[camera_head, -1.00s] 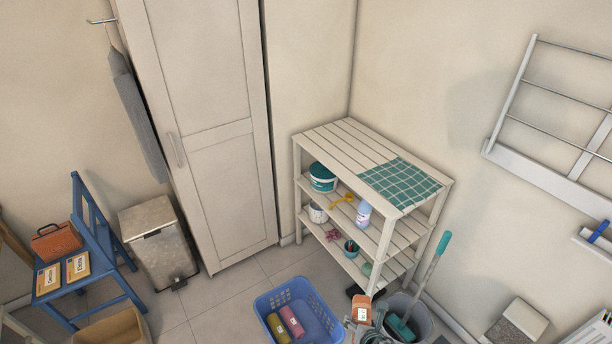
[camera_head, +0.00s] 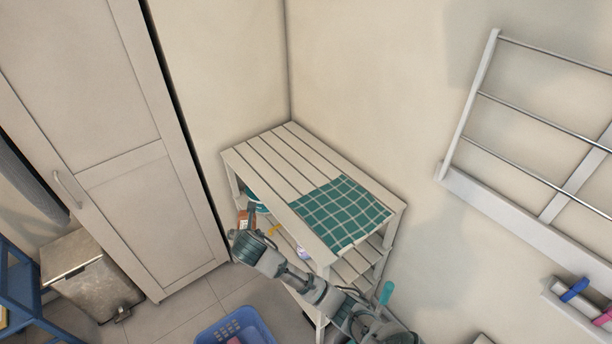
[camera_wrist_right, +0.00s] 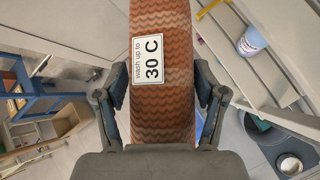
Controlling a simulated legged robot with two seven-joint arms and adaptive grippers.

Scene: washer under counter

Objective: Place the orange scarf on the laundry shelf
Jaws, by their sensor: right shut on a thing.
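The orange scarf (camera_wrist_right: 162,90) is a rolled, zigzag-patterned bundle with a white "wash up to 30 C" label. My right gripper (camera_wrist_right: 162,100) is shut on it, one finger on each side. In the head view the scarf (camera_head: 243,219) shows small at the tip of my right gripper (camera_head: 247,232), in front of the left front edge of the shelf. The laundry shelf (camera_head: 262,160) is a white slatted unit with a green checked cloth (camera_head: 342,212) on the right of its top. My left gripper is not in view.
The top's left slats are bare. A teal tub (camera_head: 262,198) and other items stand on lower shelves, partly hidden by my arm. A blue basket (camera_head: 238,328) is on the floor. A tall cabinet (camera_head: 110,130) stands left and a wall rack (camera_head: 540,120) hangs right.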

